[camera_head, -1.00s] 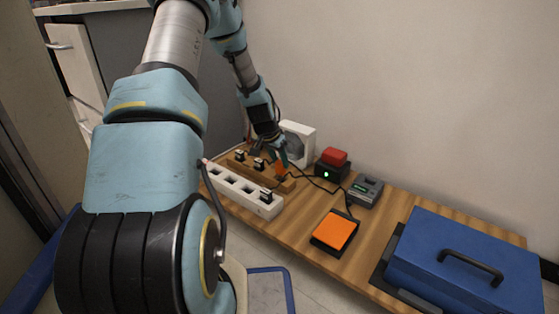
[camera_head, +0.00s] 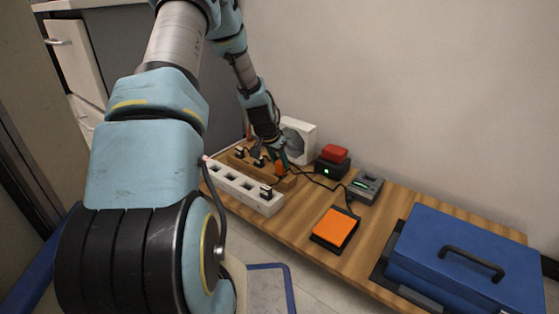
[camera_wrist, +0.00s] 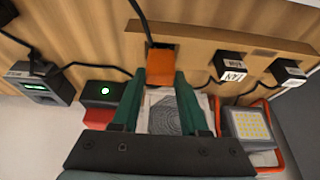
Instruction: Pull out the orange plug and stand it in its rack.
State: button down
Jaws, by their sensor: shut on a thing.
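The orange plug (camera_wrist: 163,66) sits between the green fingertips of my gripper (camera_wrist: 162,78), which is shut on it. In the head view the orange plug (camera_head: 281,168) is at the near right end of the wooden rack (camera_head: 238,163), with my gripper (camera_head: 281,160) above it. The rack also shows as a wooden bar (camera_wrist: 200,38) in the wrist view. I cannot tell whether the plug's lower end is seated in the rack. A black cord runs from the plug.
Two black plugs with white labels (camera_wrist: 232,66) (camera_wrist: 287,72) stand along the rack. A white power strip (camera_head: 231,186) with one black plug lies in front. A black box with a red top (camera_head: 333,160), an orange pad (camera_head: 335,229) and a blue case (camera_head: 465,260) stand to the right.

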jog(key=shift+f, duration=0.9)
jog(key=shift+c, duration=1.7)
grip_release()
jog(key=w+d+r+p+v, duration=0.1)
jog(key=p+v, duration=0.9)
jog(key=v, duration=0.6)
jog(key=shift+w+d+r, duration=0.2)
jog(key=shift+w+d, duration=0.05)
jog(key=shift+w, duration=0.05)
